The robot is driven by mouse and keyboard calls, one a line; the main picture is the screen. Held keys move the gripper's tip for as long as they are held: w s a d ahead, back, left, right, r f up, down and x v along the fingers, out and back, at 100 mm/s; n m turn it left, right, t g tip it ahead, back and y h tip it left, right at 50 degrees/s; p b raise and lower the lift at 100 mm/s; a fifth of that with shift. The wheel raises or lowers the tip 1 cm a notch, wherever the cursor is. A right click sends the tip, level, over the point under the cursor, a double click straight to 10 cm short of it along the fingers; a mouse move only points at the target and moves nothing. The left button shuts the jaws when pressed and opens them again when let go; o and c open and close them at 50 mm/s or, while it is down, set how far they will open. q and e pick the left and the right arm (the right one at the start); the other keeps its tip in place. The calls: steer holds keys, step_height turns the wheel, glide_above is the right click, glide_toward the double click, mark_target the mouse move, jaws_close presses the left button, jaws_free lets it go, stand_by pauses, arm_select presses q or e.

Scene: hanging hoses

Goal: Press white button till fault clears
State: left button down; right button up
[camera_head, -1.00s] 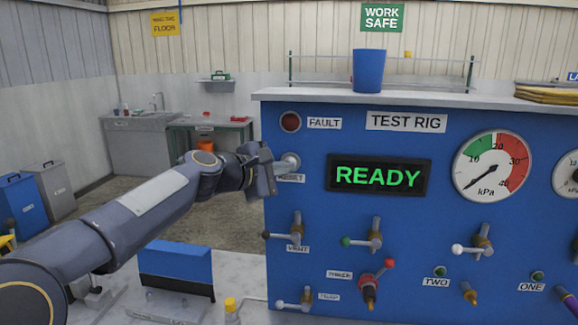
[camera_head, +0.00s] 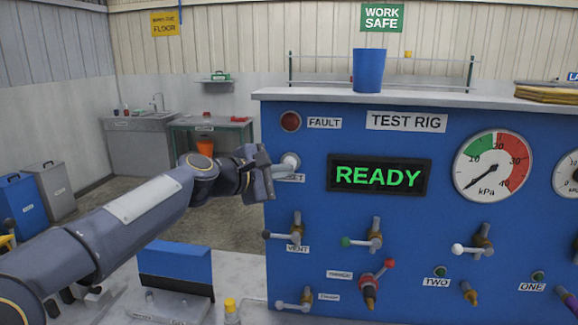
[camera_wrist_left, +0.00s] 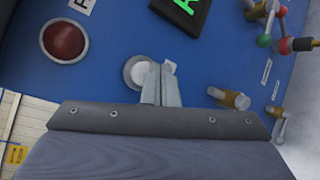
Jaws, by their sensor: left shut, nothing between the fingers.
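The white button (camera_head: 290,160) sits in a grey ring on the blue test rig panel (camera_head: 330,225), above a partly covered label. It also shows in the left wrist view (camera_wrist_left: 138,73), partly hidden by my fingertips. My left gripper (camera_head: 272,172) is shut and empty, with its tips at the button's edge; I cannot tell whether they touch it. In the left wrist view the closed fingers (camera_wrist_left: 161,85) overlap the button's right side. The fault lamp (camera_head: 290,121) is dark red and looks unlit. The display (camera_head: 380,176) reads READY in green. My right gripper is not in view.
Valve handles (camera_head: 296,233) stick out of the panel below the button. A pressure gauge (camera_head: 492,166) is at the right, its needle low. A blue cup (camera_head: 368,70) stands on the rig's top. A blue-and-black box (camera_head: 176,268) is on the bench under my left arm.

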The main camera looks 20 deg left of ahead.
arm_select(q)
steer(key=shift+s, duration=0.1)
steer(key=s, duration=0.2)
steer(key=s+d, duration=0.1)
steer(key=s, duration=0.1)
steer(key=shift+s+d, duration=0.15)
steer(key=shift+s, duration=0.2)
stand_by(0.3)
steer(key=s+d+f+m+g, duration=0.2)
steer(key=s+f+m+g, duration=0.1)
steer(key=s+f+m, duration=0.3)
steer(key=s+d+f+m+g+y, duration=0.1)
steer(key=s+f+m+g, duration=0.2)
steer(key=s+f+m, duration=0.3)
steer(key=s+d+f+m+g, duration=0.2)
steer(key=s+f+m, duration=0.4)
steer(key=s+f, duration=0.8)
steer(key=shift+s+d+f+g+y, duration=0.3)
steer(key=shift+s+g+y, duration=0.15)
steer(key=shift+s, duration=0.7)
